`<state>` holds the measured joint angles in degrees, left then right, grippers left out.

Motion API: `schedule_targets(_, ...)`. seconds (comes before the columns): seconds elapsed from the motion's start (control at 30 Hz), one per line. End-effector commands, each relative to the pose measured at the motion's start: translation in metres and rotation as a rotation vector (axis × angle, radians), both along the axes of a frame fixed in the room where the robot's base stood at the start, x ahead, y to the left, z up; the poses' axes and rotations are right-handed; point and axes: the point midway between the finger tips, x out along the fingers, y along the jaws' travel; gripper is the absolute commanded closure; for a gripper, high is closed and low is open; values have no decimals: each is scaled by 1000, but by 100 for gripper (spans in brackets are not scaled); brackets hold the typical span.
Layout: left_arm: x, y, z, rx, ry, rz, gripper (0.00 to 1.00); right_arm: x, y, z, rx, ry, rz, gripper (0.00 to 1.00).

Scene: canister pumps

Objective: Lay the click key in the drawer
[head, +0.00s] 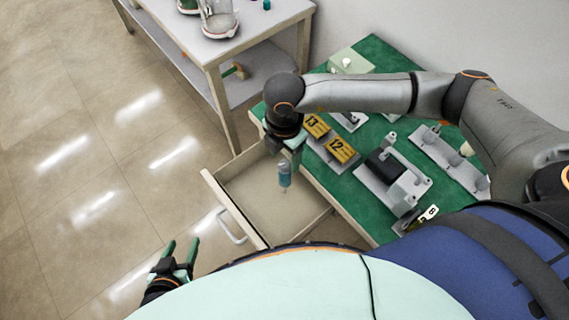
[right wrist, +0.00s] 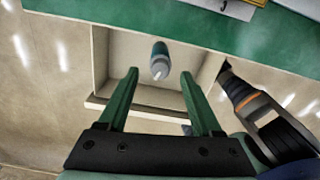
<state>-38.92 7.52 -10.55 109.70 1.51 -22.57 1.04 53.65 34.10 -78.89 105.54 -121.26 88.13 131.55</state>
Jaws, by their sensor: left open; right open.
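The click key, a small teal piece with a pale tip (head: 284,178), shows over the open drawer (head: 222,188), just below my right gripper (head: 291,150). In the right wrist view the key (right wrist: 160,58) shows just past the two fingertips, with gaps on both sides. My right gripper (right wrist: 160,74) is open and not touching it there. I cannot tell whether the key is in the air or touches the drawer floor. My left gripper (head: 181,256) is open and empty, left of the drawer's front.
The green-topped bench (head: 345,190) holds yellow number plates 13 and 12 (head: 328,137), a grey pump unit (head: 393,180) and a grey rack (head: 452,160). A white shelf table (head: 240,45) stands at the back left. The floor at left is clear.

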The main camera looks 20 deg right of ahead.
Motion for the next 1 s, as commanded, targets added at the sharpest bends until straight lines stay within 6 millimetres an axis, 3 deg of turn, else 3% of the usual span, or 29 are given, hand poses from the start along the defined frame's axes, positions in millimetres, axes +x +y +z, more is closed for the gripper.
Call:
schedule_targets(0.1, 0, 0, -2, 0, 0, 0, 39, 0, 0, 24, 1, -3, 2, 34)
schedule_targets(0.3, 0, 0, -4, 0, 1, 0, 39, 0, 0, 47, 0, -1, 0, 34)
schedule_targets(1.0, 0, 0, -4, 0, 1, 0, 39, 0, 0, 51, 0, 1, 1, 34)
